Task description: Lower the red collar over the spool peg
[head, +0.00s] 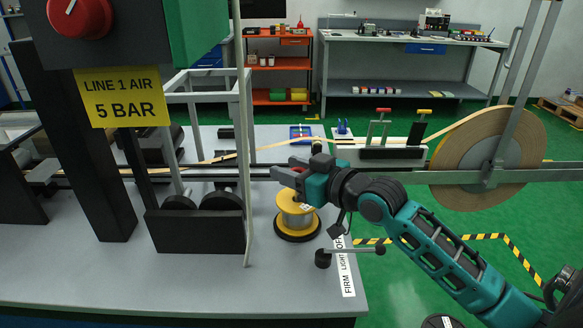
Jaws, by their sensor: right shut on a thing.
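My right gripper (288,172) comes in from the right and is shut just above the spool (296,219). The spool has yellow flanges and a pale silver winding, and stands on a dark round base on the grey bench. The peg is hidden behind my gripper, so I cannot tell whether the collar is over it or touching it. My left gripper is not in view.
A grey frame and black blocks stand left of the spool. A large tape reel (490,152) stands at right. The front of the bench is clear.

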